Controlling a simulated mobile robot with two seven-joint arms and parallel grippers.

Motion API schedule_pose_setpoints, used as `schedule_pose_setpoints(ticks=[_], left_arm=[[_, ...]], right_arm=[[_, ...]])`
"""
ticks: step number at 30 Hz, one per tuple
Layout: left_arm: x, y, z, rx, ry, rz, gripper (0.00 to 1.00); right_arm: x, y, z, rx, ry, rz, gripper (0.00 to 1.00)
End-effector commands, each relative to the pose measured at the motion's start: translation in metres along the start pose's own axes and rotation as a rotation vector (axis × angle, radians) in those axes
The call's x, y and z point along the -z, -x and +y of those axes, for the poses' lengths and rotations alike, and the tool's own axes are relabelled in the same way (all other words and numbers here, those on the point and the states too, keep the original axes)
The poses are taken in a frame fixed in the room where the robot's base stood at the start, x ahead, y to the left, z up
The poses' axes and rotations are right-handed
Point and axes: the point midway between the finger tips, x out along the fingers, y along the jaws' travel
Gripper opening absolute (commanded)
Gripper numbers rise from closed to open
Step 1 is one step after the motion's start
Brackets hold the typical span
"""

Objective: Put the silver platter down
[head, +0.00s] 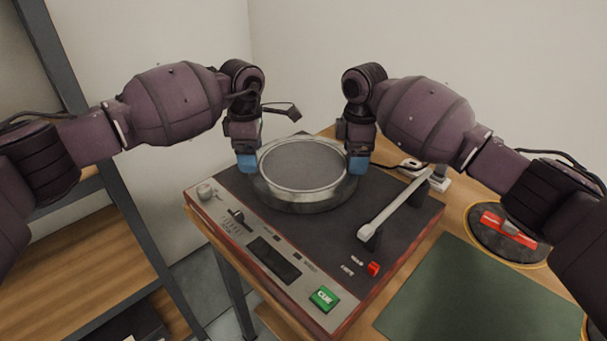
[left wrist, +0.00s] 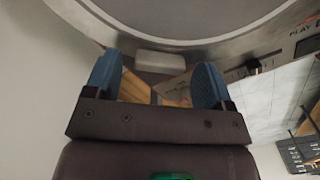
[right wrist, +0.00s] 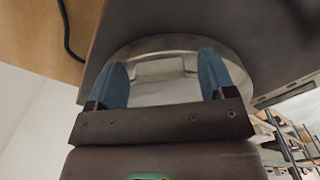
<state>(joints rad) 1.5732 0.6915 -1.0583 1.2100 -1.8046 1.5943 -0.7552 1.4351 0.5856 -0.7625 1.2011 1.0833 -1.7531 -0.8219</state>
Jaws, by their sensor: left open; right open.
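The silver platter (head: 303,164) is a round metal disc with a dark grey top. It sits over the turntable's (head: 395,193) dark deck and looks level; whether it rests fully on the deck is hard to tell. My left gripper (head: 247,162) is open at its left rim and my right gripper (head: 358,163) is open at its right rim. In the left wrist view, a pale block on the platter's (left wrist: 215,45) side lies just beyond the two blue fingers (left wrist: 160,85). In the right wrist view, the platter's (right wrist: 215,62) rim shows past the open fingers (right wrist: 163,80).
The tonearm (head: 395,212) lies to the right of the platter. A green mat (head: 450,290) and a dark disc with a red object (head: 508,230) are on the wooden table at right. A shelf (head: 90,260) stands at left. Walls are close behind.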

Motion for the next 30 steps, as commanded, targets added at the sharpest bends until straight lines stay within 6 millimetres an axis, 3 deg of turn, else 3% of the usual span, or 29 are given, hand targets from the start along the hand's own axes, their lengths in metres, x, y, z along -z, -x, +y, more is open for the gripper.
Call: schedule_pose_setpoints(ticks=[12,18,25,30], left_arm=[[0.000,0.074,0.001,-0.004,0.000,-0.001,0.76],[0.000,0.102,0.000,-0.002,-0.001,-0.001,0.76],[0.000,0.114,0.000,0.000,0.000,0.001,0.76],[0.000,0.115,0.000,0.000,0.000,0.000,0.76]], right_arm=[[0.000,0.001,0.000,-0.001,0.000,0.000,0.76],[0.000,0.000,0.000,0.000,0.000,0.000,0.76],[0.000,0.002,0.000,-0.001,0.000,0.000,0.76],[0.000,0.020,0.001,-0.004,0.000,0.001,0.76]])
